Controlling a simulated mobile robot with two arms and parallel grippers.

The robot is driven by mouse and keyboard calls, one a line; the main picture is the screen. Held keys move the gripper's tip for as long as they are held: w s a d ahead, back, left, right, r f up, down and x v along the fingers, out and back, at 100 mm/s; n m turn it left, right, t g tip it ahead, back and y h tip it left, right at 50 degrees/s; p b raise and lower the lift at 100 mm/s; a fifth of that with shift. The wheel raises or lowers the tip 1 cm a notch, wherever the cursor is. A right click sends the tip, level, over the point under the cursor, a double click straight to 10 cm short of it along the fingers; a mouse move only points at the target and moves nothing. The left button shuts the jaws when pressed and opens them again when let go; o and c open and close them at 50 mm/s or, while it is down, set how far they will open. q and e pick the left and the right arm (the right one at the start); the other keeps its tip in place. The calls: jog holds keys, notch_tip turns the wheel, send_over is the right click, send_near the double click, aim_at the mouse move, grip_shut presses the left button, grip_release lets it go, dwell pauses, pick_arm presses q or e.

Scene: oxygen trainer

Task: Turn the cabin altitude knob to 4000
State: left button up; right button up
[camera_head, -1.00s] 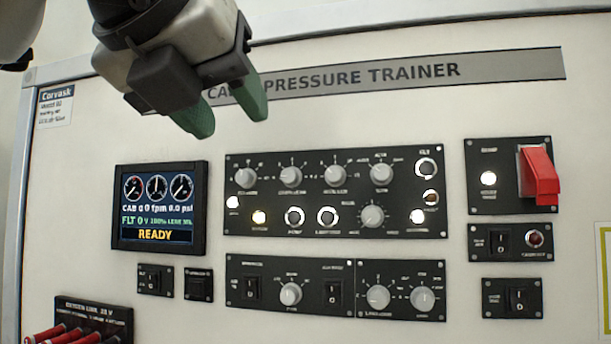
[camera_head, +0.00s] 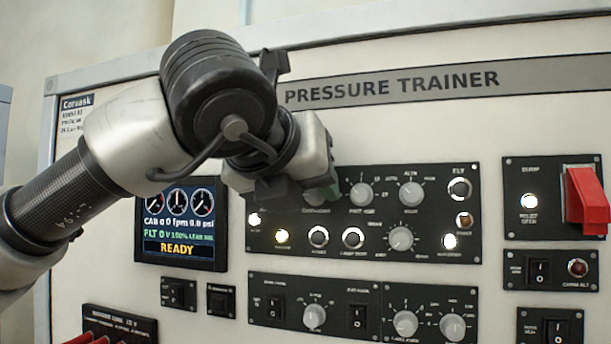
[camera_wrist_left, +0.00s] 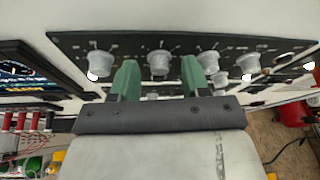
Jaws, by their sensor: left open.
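The upper control panel (camera_head: 380,240) has a top row of grey knobs with labels too blurred to read surely, so I cannot tell which is the cabin altitude knob. My left gripper (camera_head: 312,196) is at the left part of this row and hides the knobs there. In the left wrist view its two green fingers are open, one on either side of the second knob (camera_wrist_left: 159,63) from the left. I see no clear contact. The first knob (camera_wrist_left: 100,64) is left of the fingers. The third knob (camera_head: 361,195) is just right of them. My right gripper is not in view.
A display (camera_head: 180,225) reading READY is left of the panel, partly behind my left arm. The fourth knob (camera_head: 411,193) and a lower knob (camera_head: 401,238) are clear. A red switch guard (camera_head: 587,200) sticks out at the right. Red connectors (camera_wrist_left: 20,122) are at lower left.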

pick_arm(q)
jog(key=shift+c, duration=0.3)
grip_shut()
jog(key=shift+m, duration=0.3)
jog(key=shift+d+m+y+b, duration=0.15)
jog(key=shift+m+y+b, duration=0.7)
jog(key=shift+m+y, duration=0.05)
jog(key=m+y, duration=0.1)
jog(key=m+t+y+b, duration=0.1)
jog(key=m, duration=0.1)
jog(key=shift+s+d+m+t+y+b, duration=0.15)
jog(key=shift+d+m+t+y+b, duration=0.05)
jog(key=shift+m+t+y+b, duration=0.1)
jog(key=m, duration=0.1)
jog(key=m+t+y+b, duration=0.1)
jog(key=m, duration=0.1)
jog(key=shift+d+f, duration=0.15)
jog(key=shift+f, duration=0.05)
jog(key=m+b, duration=0.1)
jog(key=m+t+y+b, duration=0.1)
jog(key=m, duration=0.1)
jog(key=shift+d+f+t+y, duration=0.1)
jog(key=shift+f+t+y, duration=0.05)
jog(key=shift+t+y, duration=0.15)
jog(key=shift+m, duration=0.4)
